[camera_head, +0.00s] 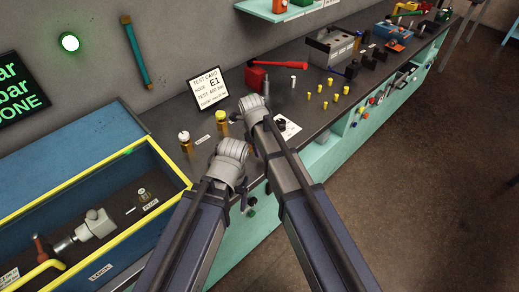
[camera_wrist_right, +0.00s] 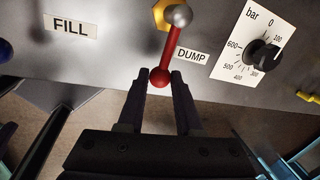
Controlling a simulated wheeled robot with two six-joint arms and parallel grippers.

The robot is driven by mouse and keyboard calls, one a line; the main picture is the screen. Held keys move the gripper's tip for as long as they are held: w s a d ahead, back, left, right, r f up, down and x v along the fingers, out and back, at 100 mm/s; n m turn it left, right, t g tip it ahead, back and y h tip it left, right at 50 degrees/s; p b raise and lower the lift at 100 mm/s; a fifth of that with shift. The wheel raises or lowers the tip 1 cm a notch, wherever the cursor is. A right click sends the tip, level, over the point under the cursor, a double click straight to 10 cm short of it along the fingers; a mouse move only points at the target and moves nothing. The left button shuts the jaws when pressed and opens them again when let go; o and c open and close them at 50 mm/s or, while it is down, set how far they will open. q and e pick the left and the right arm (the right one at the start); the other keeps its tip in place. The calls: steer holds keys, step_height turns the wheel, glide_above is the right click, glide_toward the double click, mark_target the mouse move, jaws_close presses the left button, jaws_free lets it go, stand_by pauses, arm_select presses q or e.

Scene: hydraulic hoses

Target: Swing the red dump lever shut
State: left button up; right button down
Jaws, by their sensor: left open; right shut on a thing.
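The red dump lever (camera_wrist_right: 171,42) shows in the right wrist view, beside the DUMP label (camera_wrist_right: 193,56). It has a silver ball at its upper end and a red ball at its lower end, tilted slightly in the picture. My right gripper (camera_wrist_right: 159,80) is shut on the red ball, with one dark finger on each side of it. In the head view my arms hide the lever and the right gripper's fingers. My left gripper (camera_head: 243,201) is open, low in front of the bench and mostly hidden behind its wrist. I see nothing in it.
A black knob (camera_wrist_right: 264,55) on a bar dial is right of the lever, and a FILL label (camera_wrist_right: 71,27) is left. A yellow-rimmed blue bin (camera_head: 160,159) stands at the left. Brass fittings (camera_head: 221,119) and a test card (camera_head: 208,91) stand on the bench. Open floor lies right.

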steer(key=shift+a, duration=0.1)
stand_by(0.3)
steer(key=c, duration=0.6)
jaws_free()
steer(key=shift+r, duration=0.1)
steer(key=r+p, duration=0.2)
steer(key=s+r+p, duration=0.1)
steer(key=r+p, duration=0.2)
steer(key=a+r+p, duration=0.1)
steer(key=r+p, duration=0.1)
steer(key=shift+s+r+p, duration=0.15)
steer(key=shift+r+p, duration=0.1)
steer(key=shift+p, duration=0.1)
